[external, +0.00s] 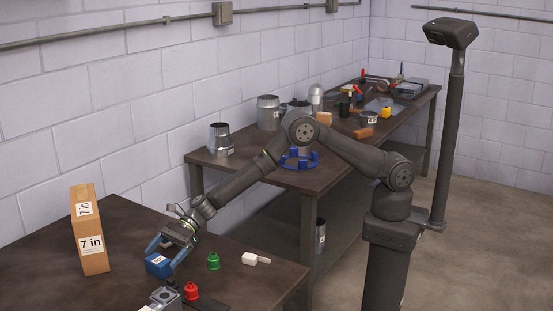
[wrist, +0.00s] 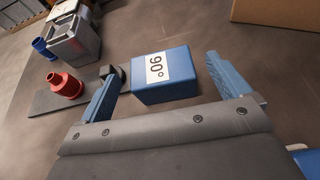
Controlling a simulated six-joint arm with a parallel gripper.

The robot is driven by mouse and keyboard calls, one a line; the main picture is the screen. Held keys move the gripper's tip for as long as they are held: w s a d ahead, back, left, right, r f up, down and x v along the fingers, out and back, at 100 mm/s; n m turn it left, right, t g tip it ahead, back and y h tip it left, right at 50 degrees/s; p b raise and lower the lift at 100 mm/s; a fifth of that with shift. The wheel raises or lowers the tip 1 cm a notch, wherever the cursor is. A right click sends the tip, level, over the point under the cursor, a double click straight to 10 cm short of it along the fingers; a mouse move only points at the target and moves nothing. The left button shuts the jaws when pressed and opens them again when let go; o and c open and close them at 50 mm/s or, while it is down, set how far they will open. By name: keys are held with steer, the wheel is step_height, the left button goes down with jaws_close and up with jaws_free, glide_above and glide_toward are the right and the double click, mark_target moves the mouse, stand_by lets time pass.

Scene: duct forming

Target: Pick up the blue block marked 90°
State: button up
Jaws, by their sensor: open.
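The blue block marked 90° (wrist: 162,85) lies on the dark table with its white label facing up. It also shows in the external view (external: 158,266), partly hidden by a finger. My gripper (wrist: 163,82) is open in the wrist view, with one blue finger on the left of the block and one on the right. A gap shows between the right finger and the block, and a smaller gap on the left. In the external view my gripper (external: 167,251) is low over the block. I cannot tell whether the fingertips are level with it.
A tall cardboard box (external: 91,240) marked 7 in stands left of the block. A green fitting (external: 213,261), a red fitting (external: 191,291), a white piece (external: 251,259) and a grey fixture (external: 166,298) stand nearby. The back table (external: 240,171) carries several metal ducts.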

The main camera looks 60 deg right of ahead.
steer(key=shift+x, duration=1.4)
steer(key=shift+r, duration=0.1)
steer(key=c, duration=1.3)
steer(key=shift+o, duration=0.2)
steer(key=shift+r, duration=0.1)
